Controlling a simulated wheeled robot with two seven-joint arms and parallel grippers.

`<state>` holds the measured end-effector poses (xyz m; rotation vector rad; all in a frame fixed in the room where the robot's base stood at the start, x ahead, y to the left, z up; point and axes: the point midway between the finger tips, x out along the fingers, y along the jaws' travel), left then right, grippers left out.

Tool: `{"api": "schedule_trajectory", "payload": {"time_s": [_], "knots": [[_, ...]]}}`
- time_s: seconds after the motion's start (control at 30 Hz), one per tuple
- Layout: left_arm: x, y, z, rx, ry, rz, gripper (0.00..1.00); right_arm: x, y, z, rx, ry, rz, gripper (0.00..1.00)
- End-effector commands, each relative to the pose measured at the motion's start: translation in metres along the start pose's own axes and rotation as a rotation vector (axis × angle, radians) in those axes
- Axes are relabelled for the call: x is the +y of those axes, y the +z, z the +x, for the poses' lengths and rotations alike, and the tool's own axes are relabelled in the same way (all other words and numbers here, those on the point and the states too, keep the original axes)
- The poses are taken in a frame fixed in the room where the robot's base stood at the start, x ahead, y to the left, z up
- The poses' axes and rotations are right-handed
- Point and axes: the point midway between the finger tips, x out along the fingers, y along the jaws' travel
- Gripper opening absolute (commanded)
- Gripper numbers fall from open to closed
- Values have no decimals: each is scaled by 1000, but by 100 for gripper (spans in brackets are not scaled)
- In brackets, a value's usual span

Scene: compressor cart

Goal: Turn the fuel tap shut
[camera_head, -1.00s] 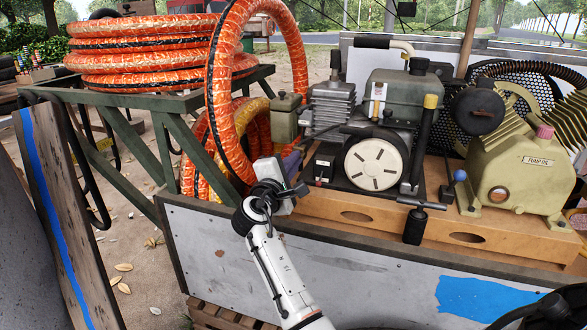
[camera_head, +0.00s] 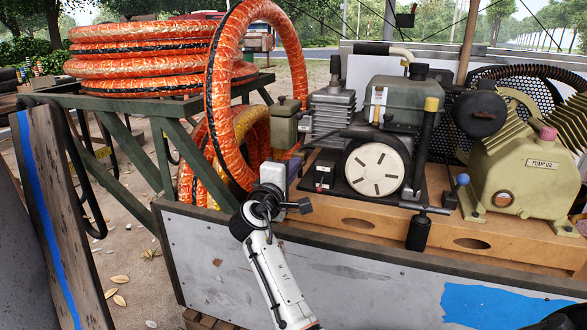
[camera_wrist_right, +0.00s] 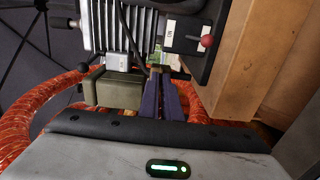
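The engine's grey-green tank (camera_head: 402,98) sits on the wooden-framed cart at the centre of the head view. A small upright white fitting (camera_head: 377,103) is on its front; I cannot make out which part is the fuel tap. My right gripper (camera_wrist_right: 165,97) has dark purple fingers lying side by side, apparently closed, with nothing clear between them. They point between an olive box (camera_wrist_right: 118,88) and a black switch box (camera_wrist_right: 194,42) with a red-knobbed lever. In the head view the wrist mostly hides the fingers, left of the engine.
A thick orange hose (camera_head: 216,110) loops close behind and left of the right gripper. The olive box (camera_head: 284,122) and finned cylinder (camera_head: 334,117) stand beyond it. The cart's front panel (camera_head: 350,270) rises below the arm. The yellow-green pump (camera_head: 520,170) is at right.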

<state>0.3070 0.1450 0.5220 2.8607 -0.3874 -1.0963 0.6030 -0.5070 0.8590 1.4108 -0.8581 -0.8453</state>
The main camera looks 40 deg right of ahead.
Motion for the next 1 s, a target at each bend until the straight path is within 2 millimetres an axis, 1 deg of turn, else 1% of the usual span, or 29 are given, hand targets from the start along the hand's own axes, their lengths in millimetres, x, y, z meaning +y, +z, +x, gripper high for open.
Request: {"api": "schedule_trajectory", "payload": {"time_s": [0.1, 0.23, 0.57, 0.67, 0.73, 1.0], "knots": [[0, 0, 0, 0, 0, 0, 29, -2, 0, 0, -1, -4, 3, 0], [0, 0, 0, -1, 0, 0, 29, -1, 0, 0, -1, -3, 2, 22], [0, 0, 0, -2, 0, 1, 29, 0, 0, -2, 0, -1, 1, 23], [0, 0, -1, -3, 0, 2, 29, 0, -1, -12, 2, -1, 0, 23], [1, -1, -2, -4, 0, 3, 29, 0, -1, -23, 2, -2, 0, 23], [0, 0, -3, -11, -2, 8, 29, -1, 0, -76, 2, -5, 1, 23]]}}
